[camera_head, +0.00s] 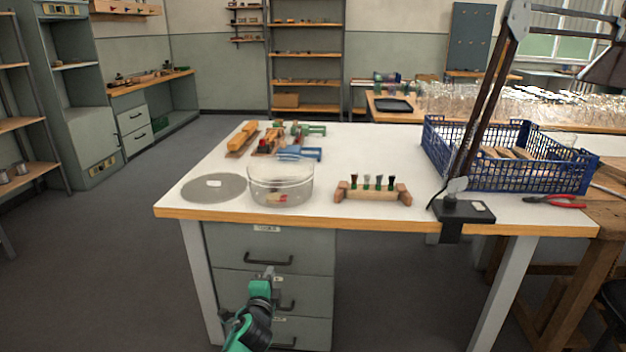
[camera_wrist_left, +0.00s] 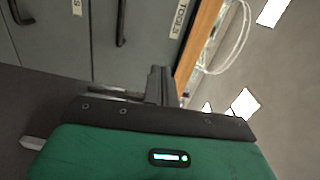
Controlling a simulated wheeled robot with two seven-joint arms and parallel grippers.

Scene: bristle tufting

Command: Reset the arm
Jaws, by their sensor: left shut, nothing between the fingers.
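My left gripper (camera_head: 268,273) is low in front of the grey drawer cabinet, below the table's front edge. It is shut and empty. In the left wrist view its fingers (camera_wrist_left: 158,85) are together, with the drawer fronts behind them. My right gripper is in neither view. On the white table (camera_head: 330,222) stand a clear glass bowl (camera_head: 281,185) with a small item inside, a round grey disc (camera_head: 213,187) and a wooden holder (camera_head: 372,197) with several dark-tipped tufts upright in it.
A blue crate (camera_head: 505,172) and a lamp base (camera_head: 462,209) stand at the right, with red pliers (camera_head: 555,201) beside them. The cabinet's drawer handle (camera_head: 268,261) is close to my left gripper. The floor at left is clear.

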